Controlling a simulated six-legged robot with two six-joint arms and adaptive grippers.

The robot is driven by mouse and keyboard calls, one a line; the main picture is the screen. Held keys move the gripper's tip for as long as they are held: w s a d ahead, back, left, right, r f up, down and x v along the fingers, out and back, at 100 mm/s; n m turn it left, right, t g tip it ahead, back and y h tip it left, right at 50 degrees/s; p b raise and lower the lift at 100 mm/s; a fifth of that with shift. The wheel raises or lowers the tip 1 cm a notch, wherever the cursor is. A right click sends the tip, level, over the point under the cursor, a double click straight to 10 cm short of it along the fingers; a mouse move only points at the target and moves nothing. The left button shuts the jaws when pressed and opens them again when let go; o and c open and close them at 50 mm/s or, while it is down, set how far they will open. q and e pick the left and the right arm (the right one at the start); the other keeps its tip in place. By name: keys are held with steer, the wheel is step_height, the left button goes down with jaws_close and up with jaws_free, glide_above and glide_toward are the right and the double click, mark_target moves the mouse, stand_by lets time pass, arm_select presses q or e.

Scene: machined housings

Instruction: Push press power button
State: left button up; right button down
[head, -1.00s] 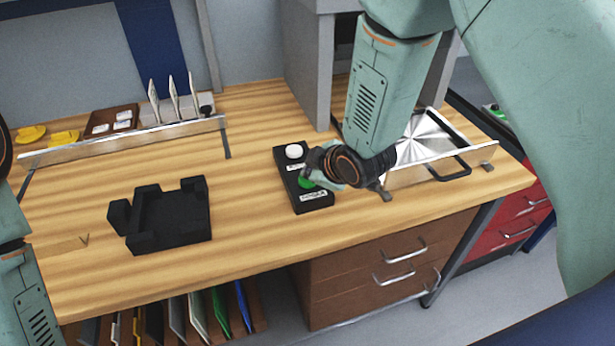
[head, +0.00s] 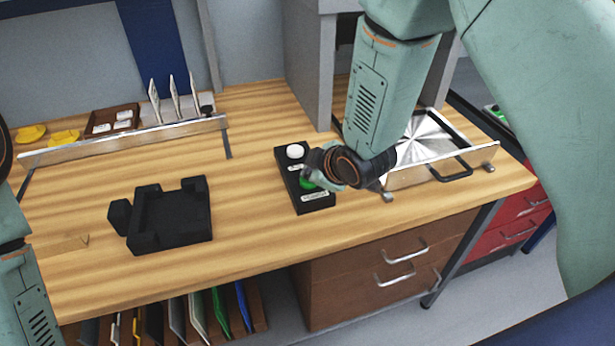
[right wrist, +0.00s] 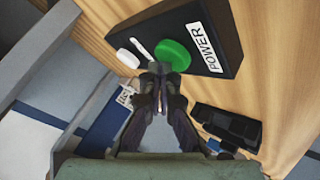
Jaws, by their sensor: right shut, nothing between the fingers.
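A black control box (head: 316,204) sits on the wooden bench with a white button (head: 295,151) and a green button (head: 307,184). In the right wrist view the green button (right wrist: 173,54) is beside a label reading POWER (right wrist: 207,47), and the white button (right wrist: 128,58) is to its left. My right gripper (head: 311,176) is over the box, pointing down at the green button and partly hiding it. In the wrist view its closed fingertips (right wrist: 158,68) overlap the green button's lower left edge. I cannot tell whether they touch it. My left gripper is out of view.
A black fixture (head: 170,218) lies left of the box, with clear bench between. A low metal rail (head: 130,138) stands behind it. A metal tray (head: 425,140) and a grey cabinet post (head: 308,70) are close to my right arm.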

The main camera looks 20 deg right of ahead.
steer(key=shift+s+f, duration=0.15)
steer(key=shift+f, duration=0.25)
steer(key=shift+r, duration=0.25)
steer(key=shift+d, duration=0.1)
step_height(320, 180, up, 6)
steer(key=p, duration=0.5)
steer(key=shift+r+p, duration=0.2)
steer(key=shift+p, duration=0.1)
steer(key=shift+f, duration=0.1)
